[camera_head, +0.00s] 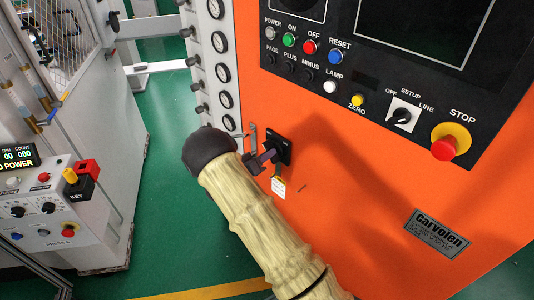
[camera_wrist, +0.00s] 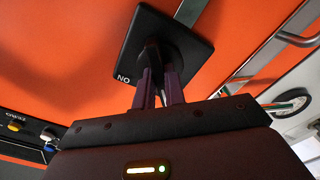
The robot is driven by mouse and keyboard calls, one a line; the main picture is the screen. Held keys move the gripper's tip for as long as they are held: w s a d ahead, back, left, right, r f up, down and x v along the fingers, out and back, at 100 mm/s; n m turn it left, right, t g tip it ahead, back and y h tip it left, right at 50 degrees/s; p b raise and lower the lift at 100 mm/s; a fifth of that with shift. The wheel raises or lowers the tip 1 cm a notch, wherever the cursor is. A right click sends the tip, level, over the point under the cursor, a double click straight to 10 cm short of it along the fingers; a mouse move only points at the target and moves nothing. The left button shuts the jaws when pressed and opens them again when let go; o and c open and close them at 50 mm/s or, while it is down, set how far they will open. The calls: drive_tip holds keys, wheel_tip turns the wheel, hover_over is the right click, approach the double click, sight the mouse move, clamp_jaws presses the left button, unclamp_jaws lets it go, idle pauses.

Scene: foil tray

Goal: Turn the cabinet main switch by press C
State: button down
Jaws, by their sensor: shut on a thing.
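The cabinet main switch is a black square plate (camera_head: 285,146) with a black handle on the orange cabinet front. The plate (camera_wrist: 190,45) also shows in the wrist view, with letters at its lower left corner that appear upside down and read as ON. My gripper (camera_head: 268,156) reaches the switch from the left in the head view. In the wrist view its two purple fingers (camera_wrist: 159,82) are shut on the dark switch handle (camera_wrist: 152,52), one on each side. The handle's exact angle is partly hidden by the fingers.
A small tag (camera_head: 279,187) hangs below the switch, and a metal handle (camera_head: 253,140) is beside it. The control panel above has a red STOP button (camera_head: 444,148) and a selector knob (camera_head: 402,116). Gauges (camera_head: 220,42) line the cabinet's left edge. Another machine (camera_head: 60,210) stands at left.

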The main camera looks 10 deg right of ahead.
drive_tip(key=shift+n, duration=0.5)
drive_tip(key=c, duration=1.5)
unclamp_jaws()
drive_tip(key=shift+o, duration=0.2)
drive_tip(key=b+v, duration=0.4)
drive_tip(key=v, duration=1.3)
drive_tip(key=shift+a, duration=0.25)
